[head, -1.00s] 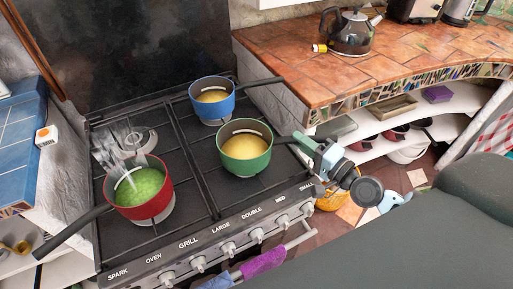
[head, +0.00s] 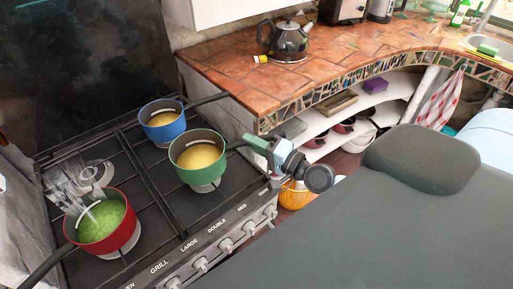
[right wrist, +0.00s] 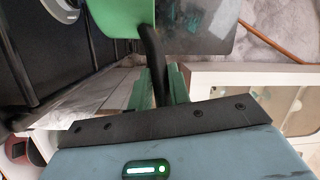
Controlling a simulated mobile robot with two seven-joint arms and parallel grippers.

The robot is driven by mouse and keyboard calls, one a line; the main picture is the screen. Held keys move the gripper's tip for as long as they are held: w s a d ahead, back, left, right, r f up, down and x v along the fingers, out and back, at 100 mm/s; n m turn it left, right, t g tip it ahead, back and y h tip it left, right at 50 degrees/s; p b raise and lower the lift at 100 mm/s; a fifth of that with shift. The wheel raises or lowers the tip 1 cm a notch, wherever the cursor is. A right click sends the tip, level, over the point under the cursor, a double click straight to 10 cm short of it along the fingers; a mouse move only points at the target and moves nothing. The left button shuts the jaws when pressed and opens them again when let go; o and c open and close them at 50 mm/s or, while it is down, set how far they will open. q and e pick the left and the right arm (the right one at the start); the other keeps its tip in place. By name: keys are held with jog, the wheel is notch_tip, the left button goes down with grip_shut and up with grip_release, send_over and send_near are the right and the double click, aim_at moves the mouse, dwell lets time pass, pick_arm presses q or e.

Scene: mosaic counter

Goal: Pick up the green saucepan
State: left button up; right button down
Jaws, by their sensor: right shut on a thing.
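The green saucepan (head: 190,172) with yellow contents is in the middle of the head view, over the right front part of the stove. My right gripper (head: 258,147) is shut on its dark handle, to the right of the pan. The pan looks level and raised a little, with a pale burner showing below it. In the right wrist view the pan's green side (right wrist: 112,16) is at the top, and the handle (right wrist: 153,60) runs down between the fingers of my right gripper (right wrist: 163,85). My left gripper is not in view.
A blue saucepan (head: 161,130) stands close behind the green one. A red saucepan (head: 128,233) with green contents stands at the front left of the stove (head: 150,200). The tiled counter (head: 225,72) carries a kettle (head: 287,42). Shelves (head: 375,103) lie under the counter.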

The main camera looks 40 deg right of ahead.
pick_arm(q)
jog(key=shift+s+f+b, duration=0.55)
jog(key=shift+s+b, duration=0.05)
jog(key=shift+b, duration=0.05)
pick_arm(e)
jog(key=s+a+r, duration=0.1)
jog(key=s, duration=0.7)
jog(key=s+a+r, duration=0.1)
jog(key=s, duration=0.6)
jog(key=shift+s+a+r, duration=0.25)
jog(key=shift+s+a, duration=0.05)
jog(key=shift+s, duration=0.05)
jog(key=c, duration=1.8)
grip_release()
jog(key=shift+c, duration=0.2)
grip_shut()
